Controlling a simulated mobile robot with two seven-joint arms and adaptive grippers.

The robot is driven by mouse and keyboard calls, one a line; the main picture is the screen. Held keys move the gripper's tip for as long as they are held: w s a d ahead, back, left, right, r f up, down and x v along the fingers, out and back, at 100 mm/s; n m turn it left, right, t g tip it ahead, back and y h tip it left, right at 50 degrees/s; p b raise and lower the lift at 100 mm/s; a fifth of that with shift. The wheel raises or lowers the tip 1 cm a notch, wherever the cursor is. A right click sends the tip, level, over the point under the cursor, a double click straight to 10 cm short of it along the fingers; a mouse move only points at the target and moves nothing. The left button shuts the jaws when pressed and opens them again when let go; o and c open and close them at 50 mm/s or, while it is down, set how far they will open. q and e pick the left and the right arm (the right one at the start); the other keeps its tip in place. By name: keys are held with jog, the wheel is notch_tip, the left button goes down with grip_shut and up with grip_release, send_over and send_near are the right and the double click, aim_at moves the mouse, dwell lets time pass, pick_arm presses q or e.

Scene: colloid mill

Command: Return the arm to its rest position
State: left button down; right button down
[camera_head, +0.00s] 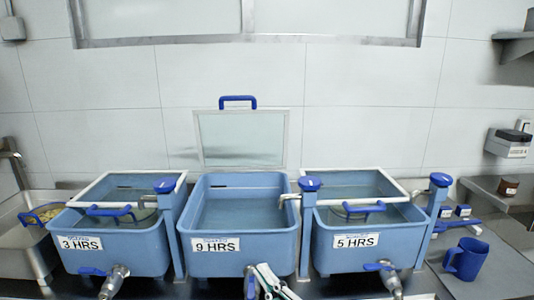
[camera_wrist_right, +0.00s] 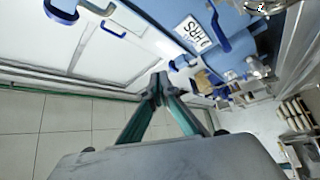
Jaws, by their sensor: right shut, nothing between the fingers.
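My right gripper (camera_head: 266,270) shows at the bottom middle of the head view, in front of the middle blue tank (camera_head: 244,257). It is shut and empty. In the right wrist view its two green-sided fingers (camera_wrist_right: 158,88) meet at the tips with nothing between them. The rest of my right arm is out of the head view. My left gripper is in neither view.
Three blue tanks stand in a row, labelled 3 HRS (camera_head: 81,243), 9 HRS (camera_head: 216,244) and 5 HRS (camera_head: 356,240). The middle lid (camera_head: 242,138) stands open. Metal taps (camera_head: 114,282) stick out in front. A blue mug (camera_head: 466,259) stands at right.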

jog(key=s+d+f+m+g+h, duration=0.1)
jog(key=s+d+f+m+h, duration=0.15)
jog(key=d+f+m, duration=0.6)
jog(key=s+d+f+m+g+h, duration=0.1)
jog(key=s+d+f+h, duration=0.2)
jog(key=f, duration=1)
jog(key=s+d+f+m+g+h, duration=0.2)
jog(key=s+d+f, duration=0.2)
jog(key=f, duration=0.3)
jog(key=s+d+f+m+g+h, duration=0.2)
jog(key=s+d+f+m, duration=0.1)
jog(key=s+d+f, duration=0.2)
notch_tip(320, 180, down, 2)
jog(key=shift+s+f+m+g, duration=0.1)
jog(key=shift+s+m+g, duration=0.25)
jog(key=shift+s, duration=0.7)
